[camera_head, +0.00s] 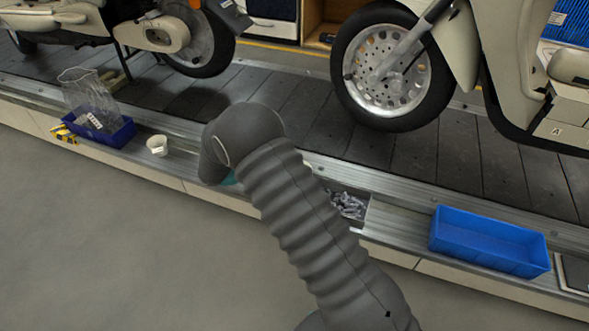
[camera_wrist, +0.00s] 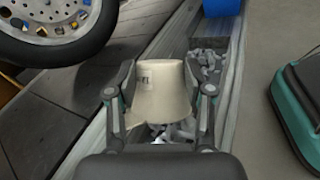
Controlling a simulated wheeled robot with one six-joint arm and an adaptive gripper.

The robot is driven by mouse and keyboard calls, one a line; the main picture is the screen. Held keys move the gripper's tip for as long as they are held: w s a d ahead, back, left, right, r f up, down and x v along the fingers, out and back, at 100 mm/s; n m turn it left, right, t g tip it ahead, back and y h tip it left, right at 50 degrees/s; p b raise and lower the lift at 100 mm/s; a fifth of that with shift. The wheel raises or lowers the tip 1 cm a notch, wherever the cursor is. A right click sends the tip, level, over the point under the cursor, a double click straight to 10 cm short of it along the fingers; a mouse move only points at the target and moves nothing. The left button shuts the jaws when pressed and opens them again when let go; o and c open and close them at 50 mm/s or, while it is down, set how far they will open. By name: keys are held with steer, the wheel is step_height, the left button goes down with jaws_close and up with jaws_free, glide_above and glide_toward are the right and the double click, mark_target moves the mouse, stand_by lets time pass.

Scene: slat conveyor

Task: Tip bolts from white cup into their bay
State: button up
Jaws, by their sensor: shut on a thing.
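My gripper (camera_wrist: 158,88) is shut on a white cup (camera_wrist: 157,92), with one finger on each side of it. The cup carries a small dark mark and looks tilted, its wider end toward the bottom of the wrist view. Grey metal bolts (camera_wrist: 208,62) lie in a bay beside and below the cup, with more showing just under its wide end (camera_wrist: 176,132). In the head view, the bay of bolts (camera_head: 347,203) shows right of my arm, partly covered by it. My gripper and the held cup are hidden behind my arm there. The cup's inside is hidden.
Another whitish cup (camera_head: 157,145) stands on the ledge at left, next to a blue bin (camera_head: 118,137) holding a clear bag. An empty blue tray (camera_head: 487,240) sits on the ledge at right. Scooters stand on the dark slats (camera_head: 440,165) behind.

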steer(key=shift+r, duration=3.5)
